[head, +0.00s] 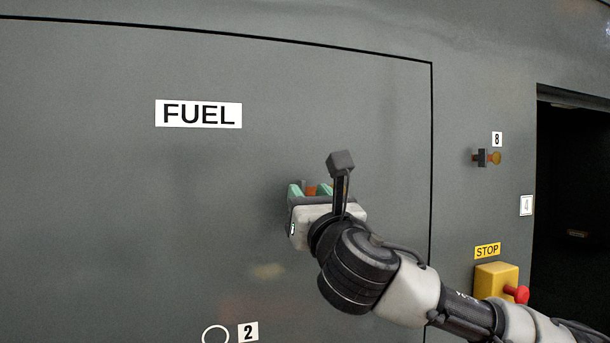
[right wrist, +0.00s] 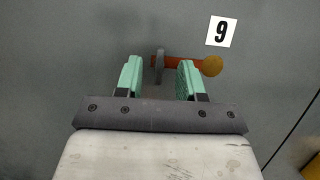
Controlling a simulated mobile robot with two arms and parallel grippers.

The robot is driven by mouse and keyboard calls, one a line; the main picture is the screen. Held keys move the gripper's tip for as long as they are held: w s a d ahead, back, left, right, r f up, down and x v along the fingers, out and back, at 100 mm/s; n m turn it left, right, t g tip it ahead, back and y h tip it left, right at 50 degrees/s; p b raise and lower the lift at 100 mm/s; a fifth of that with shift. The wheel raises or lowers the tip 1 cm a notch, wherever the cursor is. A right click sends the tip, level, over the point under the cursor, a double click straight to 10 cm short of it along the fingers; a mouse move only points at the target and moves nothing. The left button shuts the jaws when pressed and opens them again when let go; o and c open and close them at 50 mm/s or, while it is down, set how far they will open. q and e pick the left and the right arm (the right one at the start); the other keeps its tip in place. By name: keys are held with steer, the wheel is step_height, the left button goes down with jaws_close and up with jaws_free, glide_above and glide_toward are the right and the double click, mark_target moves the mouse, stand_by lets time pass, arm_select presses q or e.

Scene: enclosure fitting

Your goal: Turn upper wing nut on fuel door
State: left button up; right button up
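The fuel door (head: 200,200) is a large grey panel with a FUEL label (head: 198,114), closed in the head view. My right gripper (head: 311,188) is at the door, right of and below that label. In the right wrist view the gripper (right wrist: 160,72) has its two green fingers apart. A wing-nut-like fitting (right wrist: 160,66) with a grey upright piece, an orange bar and a yellow ball end shows at the fingertips. The grey piece is between the fingers, apart from both; the bar runs past the right fingertip. Contact there is unclear. My left gripper is out of view.
A label 9 (right wrist: 221,31) is right of the fitting. Right of the door seam are a similar fitting (head: 487,157) under label 8, a yellow box (head: 494,279) with a red STOP button (head: 517,294), and a dark opening (head: 575,210). Label 2 (head: 248,331) is low.

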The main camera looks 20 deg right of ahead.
steer(key=shift+p+x, duration=0.35)
steer(key=shift+x, duration=0.8)
jaws_close()
steer(key=shift+f, duration=0.1)
